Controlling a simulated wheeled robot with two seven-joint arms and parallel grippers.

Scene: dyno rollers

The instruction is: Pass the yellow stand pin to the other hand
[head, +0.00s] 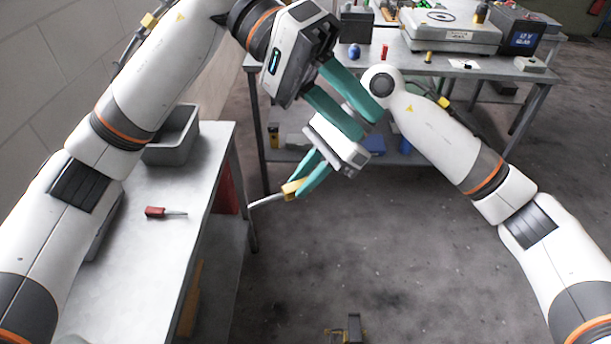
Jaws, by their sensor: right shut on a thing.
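The yellow stand pin (289,188) has a yellow block end and a thin pale rod that points left and slightly down. My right gripper (298,186) is shut on the yellow end, holding it in the air right of the left bench. My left gripper (368,123) is up and to the right of the pin, apart from it. Its teal fingers are spread and empty, pointing down and right. In the picture they overlap my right wrist; I cannot tell whether they touch it. The fingers partly cover the pin's yellow end.
A metal bench (150,260) at left bears a grey bin (172,138) and a red-handled tool (156,212). A back table (480,70) bears a grey case (450,38), a dark battery (522,34) and small parts. The floor between is mostly open.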

